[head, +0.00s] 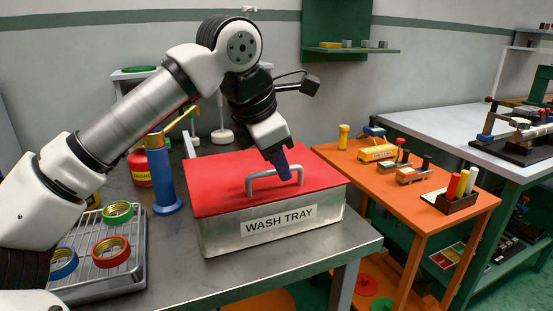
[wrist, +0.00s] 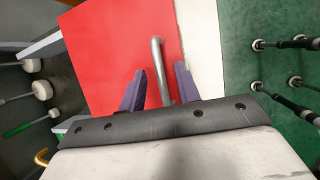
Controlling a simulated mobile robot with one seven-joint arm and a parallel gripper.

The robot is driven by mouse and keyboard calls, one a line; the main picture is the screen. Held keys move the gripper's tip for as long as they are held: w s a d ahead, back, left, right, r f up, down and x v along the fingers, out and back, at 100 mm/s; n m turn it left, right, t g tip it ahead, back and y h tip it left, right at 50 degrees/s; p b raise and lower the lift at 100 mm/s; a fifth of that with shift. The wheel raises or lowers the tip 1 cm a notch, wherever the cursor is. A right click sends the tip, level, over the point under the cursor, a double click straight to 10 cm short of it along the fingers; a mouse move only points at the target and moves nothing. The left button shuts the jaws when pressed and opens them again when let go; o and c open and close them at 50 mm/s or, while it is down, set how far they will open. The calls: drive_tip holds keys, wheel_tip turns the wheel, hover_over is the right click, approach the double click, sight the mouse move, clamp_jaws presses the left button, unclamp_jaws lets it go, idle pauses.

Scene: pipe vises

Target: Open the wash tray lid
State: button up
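The wash tray (head: 225,237) is a metal box with a "WASH TRAY" label, standing on the grey bench. Its red lid (head: 225,180) lies flat and closed on top. My gripper (head: 284,172) reaches down to the right part of the handle. In the wrist view, the purple fingers of my gripper (wrist: 158,82) are apart, with the handle (wrist: 157,62) between them and small gaps showing on both sides. The red lid (wrist: 100,50) fills the middle of that view. The head view hides one finger.
An orange table (head: 440,220) with tools is to the right. The bench front (head: 300,262) is clear.

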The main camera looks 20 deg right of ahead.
clamp_jaws()
drive_tip(key=shift+w+r, duration=0.15)
drive_tip(key=shift+w, duration=0.15)
drive_tip(key=w+p, duration=0.4)
drive_tip(key=w, duration=0.2)
drive_tip(key=w+p, duration=0.4)
drive_tip(key=w, duration=0.3)
drive_tip(key=w+p, duration=0.3)
drive_tip(key=w, duration=0.3)
drive_tip(key=shift+w+a+p, duration=0.25)
drive_tip(key=shift+a+p, duration=0.1)
drive_tip(key=shift+p, duration=0.05)
drive_tip(key=shift+w, duration=0.45)
